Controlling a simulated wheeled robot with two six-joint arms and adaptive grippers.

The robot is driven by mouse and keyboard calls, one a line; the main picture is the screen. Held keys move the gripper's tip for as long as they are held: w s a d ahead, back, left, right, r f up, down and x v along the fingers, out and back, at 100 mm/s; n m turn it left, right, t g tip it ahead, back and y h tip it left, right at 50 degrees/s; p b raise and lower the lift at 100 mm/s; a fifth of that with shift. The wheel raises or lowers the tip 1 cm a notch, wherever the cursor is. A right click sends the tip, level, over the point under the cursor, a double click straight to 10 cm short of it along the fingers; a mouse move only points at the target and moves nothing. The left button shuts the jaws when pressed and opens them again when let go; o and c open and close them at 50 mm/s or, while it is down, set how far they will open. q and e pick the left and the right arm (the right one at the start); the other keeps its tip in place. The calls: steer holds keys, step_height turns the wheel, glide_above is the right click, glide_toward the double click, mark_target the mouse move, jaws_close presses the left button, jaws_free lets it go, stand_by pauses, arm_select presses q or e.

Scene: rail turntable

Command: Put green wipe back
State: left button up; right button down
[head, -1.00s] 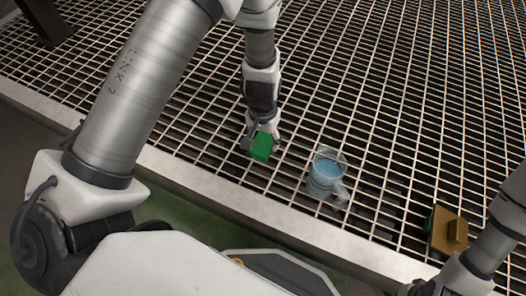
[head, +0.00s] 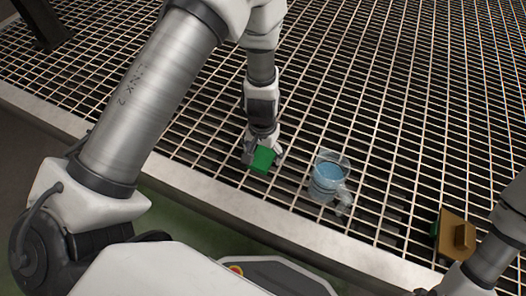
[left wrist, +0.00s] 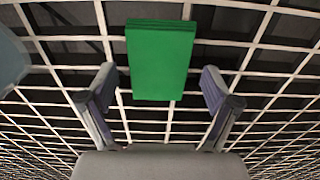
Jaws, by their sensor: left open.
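The green wipe (head: 262,160) is a small flat green block near the front edge of the metal grating. It also shows in the left wrist view (left wrist: 160,58), ahead of the fingers and in line with the gap between them. My left gripper (head: 262,151) points down at the wipe. In the left wrist view my left gripper (left wrist: 158,92) is open, one finger on each side, with gaps between the fingers and the wipe. I cannot tell whether the wipe touches the grating. My right gripper is out of view; only part of that arm shows at the right.
A clear jug of blue liquid (head: 328,176) stands right of the wipe, its handle towards the front. A brown block with a raised grip (head: 455,235) and a green edge lies at the far right, near my right arm. The grating (head: 400,110) behind is clear.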

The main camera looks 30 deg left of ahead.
mark_target(263, 156)
arm_select(q)
step_height(263, 156, up, 12)
steer(key=p, duration=0.6)
steer(key=shift+r, duration=0.2)
